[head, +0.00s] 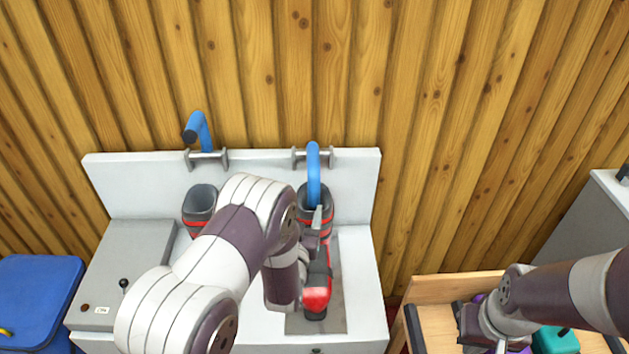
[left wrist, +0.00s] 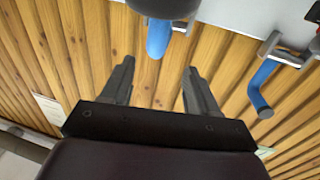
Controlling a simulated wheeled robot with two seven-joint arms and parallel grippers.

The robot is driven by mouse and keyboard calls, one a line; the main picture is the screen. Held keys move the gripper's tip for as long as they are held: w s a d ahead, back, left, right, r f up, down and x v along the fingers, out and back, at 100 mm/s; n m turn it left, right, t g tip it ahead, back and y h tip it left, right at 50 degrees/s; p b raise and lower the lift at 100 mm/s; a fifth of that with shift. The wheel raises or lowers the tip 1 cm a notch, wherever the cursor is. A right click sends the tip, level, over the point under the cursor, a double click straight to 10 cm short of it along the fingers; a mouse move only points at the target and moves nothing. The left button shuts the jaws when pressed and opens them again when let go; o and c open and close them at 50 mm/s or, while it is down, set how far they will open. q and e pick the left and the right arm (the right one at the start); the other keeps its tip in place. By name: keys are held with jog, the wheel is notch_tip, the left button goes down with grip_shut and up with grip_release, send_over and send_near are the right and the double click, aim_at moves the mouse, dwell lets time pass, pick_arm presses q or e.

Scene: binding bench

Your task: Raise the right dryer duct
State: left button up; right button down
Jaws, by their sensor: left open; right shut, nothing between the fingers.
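The right dryer duct (head: 313,175) is a blue curved tube on a wall bracket. It hangs down, its lower end at the mouth of a dark red-banded cup (head: 326,222). The left duct (head: 199,130) is blue too and tilts up, clear of its own cup. My left gripper (head: 318,217) is in front of the right cup, close below the right duct, partly hidden by my wrist. In the left wrist view its fingers are open (left wrist: 158,72), with a blue duct end (left wrist: 158,38) just beyond the gap; contact cannot be told. My right gripper (head: 499,344) is shut and empty at the lower right.
A grey panel with a small lever (head: 123,284) is at left. A blue bin (head: 35,295) stands far left. A wooden tray (head: 445,287) with coloured items lies under my right arm.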

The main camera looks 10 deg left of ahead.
aim_at(313, 187)
pick_arm(q)
jog(key=w+p, duration=0.2)
jog(key=w, duration=0.8)
jog(key=shift+a, duration=0.1)
jog(key=shift+w+a, duration=0.2)
jog(key=shift+w, duration=0.3)
jog(key=shift+w+d, duration=0.15)
grip_shut()
jog(key=shift+r, duration=0.1)
